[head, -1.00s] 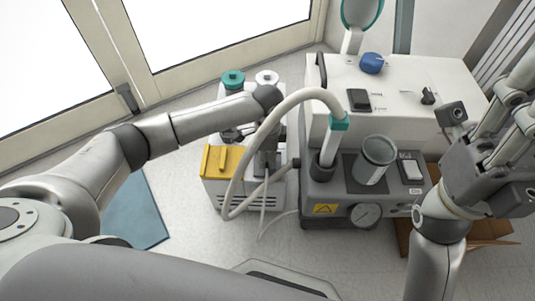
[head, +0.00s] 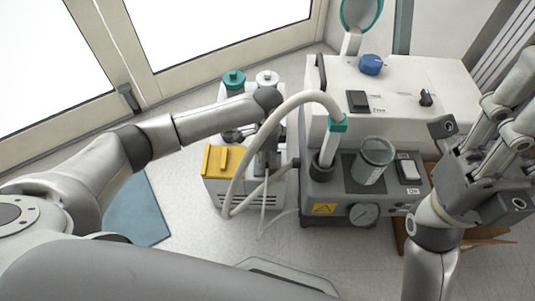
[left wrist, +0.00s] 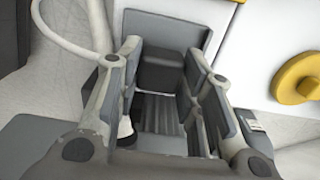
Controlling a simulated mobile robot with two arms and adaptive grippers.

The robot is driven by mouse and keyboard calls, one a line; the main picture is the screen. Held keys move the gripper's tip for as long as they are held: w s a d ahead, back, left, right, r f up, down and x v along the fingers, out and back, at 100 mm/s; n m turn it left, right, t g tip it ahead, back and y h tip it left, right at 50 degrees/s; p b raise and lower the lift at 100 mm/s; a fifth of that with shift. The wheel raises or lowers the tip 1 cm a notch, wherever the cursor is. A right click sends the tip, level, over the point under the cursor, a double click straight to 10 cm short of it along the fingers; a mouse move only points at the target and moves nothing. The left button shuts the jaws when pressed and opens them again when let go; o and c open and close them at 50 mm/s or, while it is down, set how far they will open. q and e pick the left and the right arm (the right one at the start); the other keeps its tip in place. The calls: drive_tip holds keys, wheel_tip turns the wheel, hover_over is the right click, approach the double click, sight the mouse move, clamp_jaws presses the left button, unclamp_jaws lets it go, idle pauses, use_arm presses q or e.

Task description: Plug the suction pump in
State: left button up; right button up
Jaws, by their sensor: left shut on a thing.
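A grey unit with a clear canister and pressure gauge (head: 363,214), which looks like the suction pump, stands right of centre in the head view. A thick pale hose (head: 243,165) loops from its teal-collared fitting. My left gripper (head: 268,160) points down behind this hose, beside the pump's left side, partly hidden. In the left wrist view its fingers (left wrist: 163,95) are closed about a dark grey block (left wrist: 160,72), perhaps a plug; its far end is hidden. My right gripper (head: 505,125) is raised at the right edge, away from the pump, its fingertips unclear.
A white unit with a yellow box (head: 222,161) stands left of the pump. A larger white cabinet with a blue knob (head: 371,64) stands behind. A thin pale cable (head: 264,222) reaches the floor. Floor in front is open.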

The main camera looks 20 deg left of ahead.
use_arm(q)
drive_tip(key=shift+f, duration=0.45)
drive_tip(key=o, duration=1)
wheel_tip(320, 180, up, 12)
drive_tip(key=shift+f, duration=0.1)
idle(0.3)
